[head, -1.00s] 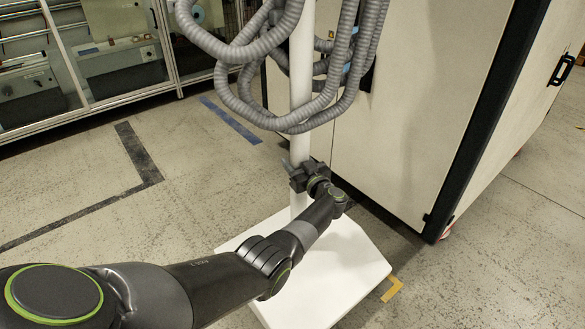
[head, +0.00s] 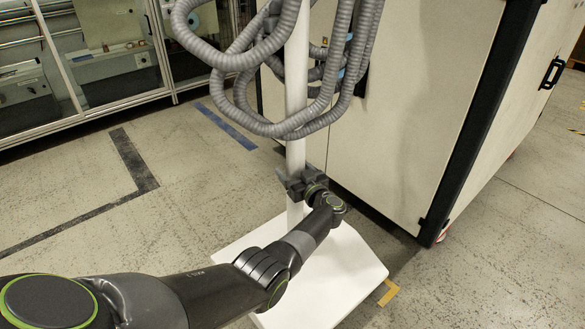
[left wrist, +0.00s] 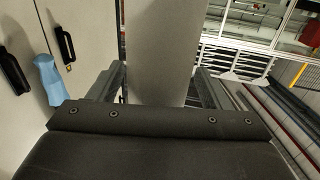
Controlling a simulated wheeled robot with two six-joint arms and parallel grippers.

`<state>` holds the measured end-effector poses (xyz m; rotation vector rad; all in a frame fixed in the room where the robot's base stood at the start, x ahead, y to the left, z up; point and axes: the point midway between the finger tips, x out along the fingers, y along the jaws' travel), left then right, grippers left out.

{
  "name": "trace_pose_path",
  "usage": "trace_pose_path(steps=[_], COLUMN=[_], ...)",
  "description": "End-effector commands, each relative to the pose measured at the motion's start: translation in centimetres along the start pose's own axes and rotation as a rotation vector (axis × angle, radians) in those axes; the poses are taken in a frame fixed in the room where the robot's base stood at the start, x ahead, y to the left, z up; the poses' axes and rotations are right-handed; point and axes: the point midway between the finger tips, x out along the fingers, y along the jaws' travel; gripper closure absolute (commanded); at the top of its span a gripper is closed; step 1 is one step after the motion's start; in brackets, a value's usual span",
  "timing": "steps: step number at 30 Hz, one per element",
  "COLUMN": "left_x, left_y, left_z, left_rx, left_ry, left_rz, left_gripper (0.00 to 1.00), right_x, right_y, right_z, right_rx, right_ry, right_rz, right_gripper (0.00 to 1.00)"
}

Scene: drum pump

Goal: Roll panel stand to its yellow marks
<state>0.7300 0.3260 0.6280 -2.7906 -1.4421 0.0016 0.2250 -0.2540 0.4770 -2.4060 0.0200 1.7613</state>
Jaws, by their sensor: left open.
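The panel stand has a white post (head: 296,95) rising from a flat white base (head: 330,270) on the floor, with grey hoses (head: 245,55) looped around its upper part. My left gripper (head: 291,183) is at the lower post, with its fingers around it and open. In the left wrist view the post (left wrist: 158,50) passes between the two fingers (left wrist: 158,88); contact cannot be told. A yellow corner mark (head: 388,292) lies on the floor just off the base's right corner. Other marks are not visible; my arm hides part of the base. My right gripper is not in view.
A large cream cabinet (head: 415,90) with dark edges stands close behind and right of the stand. A glass-fronted enclosure (head: 110,60) lines the back left. Blue tape (head: 226,127) and dark tape (head: 133,160) mark the otherwise open floor at left.

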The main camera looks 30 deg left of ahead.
Motion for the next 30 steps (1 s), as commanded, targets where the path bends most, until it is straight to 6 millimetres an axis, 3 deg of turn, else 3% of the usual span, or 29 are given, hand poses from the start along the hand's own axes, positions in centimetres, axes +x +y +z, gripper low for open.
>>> trace_pose_path(steps=[12,18,24,30], left_x=[-9.9,-13.9,-15.9,-16.3], left_y=[0.0,0.0,0.0,-0.1], left_z=[-0.1,-0.1,0.0,0.0], left_rx=[-0.001,-0.001,0.000,0.000], left_ry=[-0.006,-0.004,-0.003,-0.001], left_rz=[0.001,0.000,0.001,-0.001], left_gripper=[0.28,0.28,0.28,0.28], right_x=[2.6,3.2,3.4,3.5], right_y=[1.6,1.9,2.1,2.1], right_z=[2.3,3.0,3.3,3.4], right_rx=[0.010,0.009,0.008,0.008], right_ry=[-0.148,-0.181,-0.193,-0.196], right_rz=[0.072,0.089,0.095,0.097], right_gripper=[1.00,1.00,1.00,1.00])
